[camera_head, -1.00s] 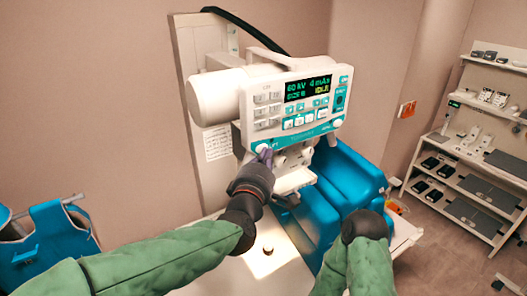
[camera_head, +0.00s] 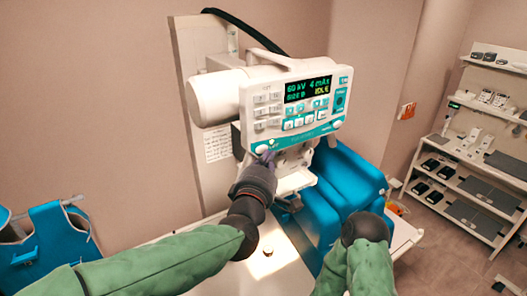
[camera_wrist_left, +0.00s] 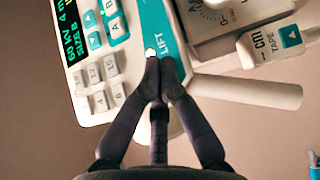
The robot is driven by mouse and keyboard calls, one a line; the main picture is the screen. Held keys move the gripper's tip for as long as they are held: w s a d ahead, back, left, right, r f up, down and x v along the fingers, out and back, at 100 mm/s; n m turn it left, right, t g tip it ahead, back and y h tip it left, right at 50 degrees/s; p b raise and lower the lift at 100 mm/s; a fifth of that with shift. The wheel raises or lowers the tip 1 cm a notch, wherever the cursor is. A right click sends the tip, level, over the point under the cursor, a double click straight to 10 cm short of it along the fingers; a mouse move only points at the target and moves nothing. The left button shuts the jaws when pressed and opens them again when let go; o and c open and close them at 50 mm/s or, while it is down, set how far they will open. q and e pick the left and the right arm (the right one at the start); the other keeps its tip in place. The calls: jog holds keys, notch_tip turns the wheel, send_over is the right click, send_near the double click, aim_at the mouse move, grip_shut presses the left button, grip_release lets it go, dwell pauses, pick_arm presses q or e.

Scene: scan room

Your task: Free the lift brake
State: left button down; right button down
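The white control panel (camera_head: 300,108) hangs on a tube unit by the wall, its display lit. Its teal lower strip carries the word LIFT (camera_wrist_left: 152,18) in the left wrist view, with a small white round button (camera_wrist_left: 150,52) at the strip's end. My left gripper (camera_head: 267,158) is at the panel's lower left corner in the head view. In the left wrist view its fingers (camera_wrist_left: 161,72) are together and empty, their tips at the button and partly covering it. I cannot tell whether they touch or press it. My right gripper is not in view.
A white cylinder (camera_head: 216,97) juts out left of the panel. Below are a white table (camera_head: 224,262) and blue padded blocks (camera_head: 345,178). A blue apron (camera_head: 55,235) hangs at left. A shelf rack (camera_head: 470,150) stands at right.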

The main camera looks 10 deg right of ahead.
pick_arm(q)
jog(key=s+d, duration=0.2)
jog(key=s, duration=0.3)
jog(key=shift+s, duration=0.35)
